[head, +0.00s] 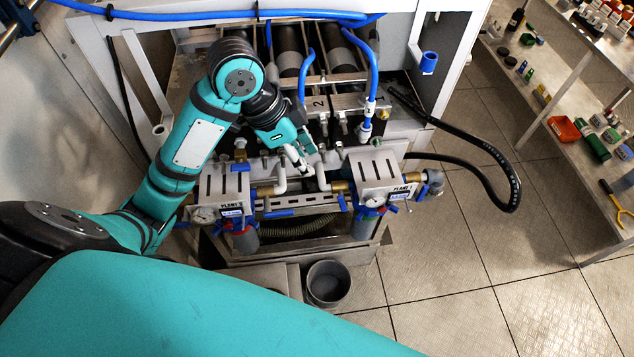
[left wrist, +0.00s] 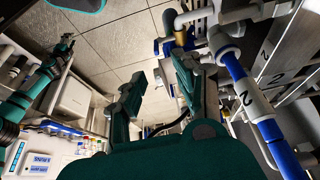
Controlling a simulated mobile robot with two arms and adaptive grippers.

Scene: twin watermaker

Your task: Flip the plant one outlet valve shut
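The plant one unit (head: 378,170) is a grey box with slots and a "PLANT 1" label, right of centre in the head view. Blue lever handles (head: 343,202) show beside and below it; I cannot tell which is the outlet valve or its exact position. My left gripper (head: 303,157) is above the white pipes between the two units, left of the plant one box. In the left wrist view the left gripper's fingers (left wrist: 160,78) are apart, with nothing seen between them. A brass fitting and white pipe (left wrist: 177,20) show beyond.
The plant two box (head: 226,185) stands left of the white pipes. Blue hoses (head: 373,70) and a black hose (head: 497,160) run around the frame. A grey bucket (head: 327,285) stands on the floor.

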